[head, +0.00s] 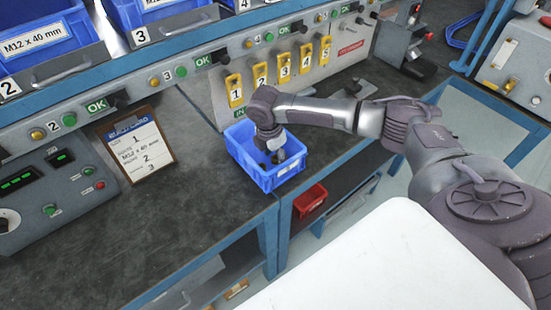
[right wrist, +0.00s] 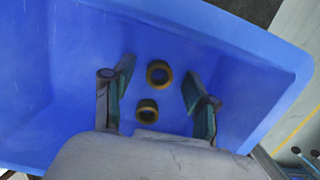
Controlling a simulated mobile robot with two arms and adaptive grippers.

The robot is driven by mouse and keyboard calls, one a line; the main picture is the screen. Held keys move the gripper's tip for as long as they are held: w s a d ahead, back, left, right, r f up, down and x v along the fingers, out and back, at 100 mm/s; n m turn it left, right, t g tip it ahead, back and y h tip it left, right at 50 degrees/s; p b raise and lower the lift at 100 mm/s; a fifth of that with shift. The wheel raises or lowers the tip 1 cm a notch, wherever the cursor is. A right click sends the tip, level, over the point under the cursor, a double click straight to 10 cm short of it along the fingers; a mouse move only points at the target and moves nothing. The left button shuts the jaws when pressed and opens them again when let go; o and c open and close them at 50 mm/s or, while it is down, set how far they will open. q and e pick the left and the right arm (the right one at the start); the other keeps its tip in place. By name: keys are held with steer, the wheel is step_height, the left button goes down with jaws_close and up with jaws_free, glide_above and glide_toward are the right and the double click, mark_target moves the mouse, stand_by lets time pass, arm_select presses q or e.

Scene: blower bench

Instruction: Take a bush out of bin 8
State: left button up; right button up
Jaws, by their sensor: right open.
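A blue bin (head: 237,162) stands on the dark bench near its front edge; I cannot read a number on it. My right gripper (head: 277,158) points down into this bin. The right wrist view shows the blue bin (right wrist: 60,92) from above, with two brass-coloured bushes inside, a farther bush (right wrist: 159,73) and a nearer bush (right wrist: 147,110). The right gripper (right wrist: 158,76) is open, with its fingers on either side of the bushes and nothing held. I cannot tell how far the fingertips are above the bin floor. My left gripper is not in view.
A clipboard (head: 137,150) leans at the left beside a control box (head: 55,177). Yellow numbered tags (head: 284,67) hang on the panel behind the bin. A red bin (head: 310,201) sits lower, right of the blue bin. The bench front left is clear.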

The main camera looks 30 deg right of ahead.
jaws_close()
steer(key=shift+r, duration=0.1)
